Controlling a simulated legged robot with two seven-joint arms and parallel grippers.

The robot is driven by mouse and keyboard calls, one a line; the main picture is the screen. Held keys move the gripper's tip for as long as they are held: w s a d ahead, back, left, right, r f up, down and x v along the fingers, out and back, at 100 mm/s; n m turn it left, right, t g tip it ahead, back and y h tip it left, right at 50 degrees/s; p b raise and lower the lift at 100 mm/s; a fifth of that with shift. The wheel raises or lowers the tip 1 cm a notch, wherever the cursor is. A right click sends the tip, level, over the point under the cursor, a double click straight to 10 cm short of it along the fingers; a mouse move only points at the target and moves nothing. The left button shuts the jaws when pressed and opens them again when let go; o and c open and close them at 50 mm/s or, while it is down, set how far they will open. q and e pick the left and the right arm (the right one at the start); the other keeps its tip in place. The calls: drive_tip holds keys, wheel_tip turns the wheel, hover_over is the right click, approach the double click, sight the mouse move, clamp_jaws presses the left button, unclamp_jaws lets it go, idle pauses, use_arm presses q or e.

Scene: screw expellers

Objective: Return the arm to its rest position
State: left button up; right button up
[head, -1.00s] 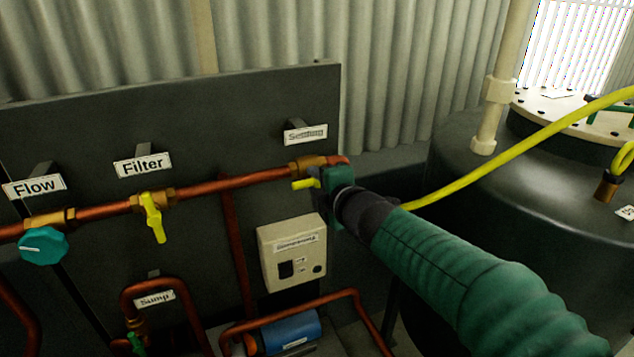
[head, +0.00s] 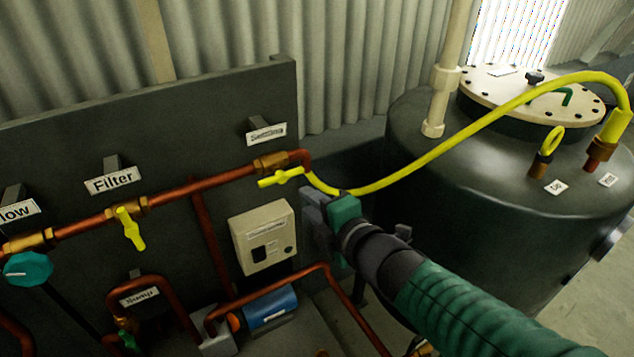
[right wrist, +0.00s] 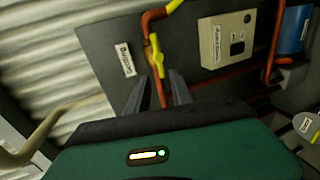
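My right arm with its green ribbed sleeve comes in from the lower right of the head view. Its gripper (head: 312,212) is just below and right of the yellow Settling valve handle (head: 281,178), apart from it. In the right wrist view the two dark fingers of the gripper (right wrist: 157,82) stand apart with nothing held between them. The yellow valve handle (right wrist: 156,58) and the copper pipe show beyond the fingertips. The Settling handle lies roughly along its pipe. My left gripper is not in view.
A dark panel (head: 180,115) carries copper pipes, the Filter handle (head: 129,229), the teal Flow knob (head: 28,269) and a beige switch box (head: 264,238). A large dark tank (head: 470,230) stands at right, with a yellow hose (head: 440,150) running from it towards the pipe end.

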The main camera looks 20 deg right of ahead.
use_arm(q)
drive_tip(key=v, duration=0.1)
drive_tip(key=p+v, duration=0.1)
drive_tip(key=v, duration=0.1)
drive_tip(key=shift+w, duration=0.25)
use_arm(e)
drive_tip(key=shift+v, duration=0.9)
drive_tip(key=shift+w+d, duration=0.15)
drive_tip(key=s+d+f+m+g+h, duration=0.2)
drive_tip(key=s+f+m+g, duration=0.1)
drive_tip(key=f+m, duration=0.4)
drive_tip(key=s+d+f+m+g+h, duration=0.1)
drive_tip(key=s+d+f+m+g, duration=0.15)
drive_tip(key=f+m, duration=0.45)
drive_tip(key=s+a+f+m+g, duration=0.1)
drive_tip(key=s+f+m+g, duration=0.5)
drive_tip(key=s+f, duration=0.3)
drive_tip(key=shift+a+f, duration=0.15)
drive_tip(key=shift+f, duration=0.45)
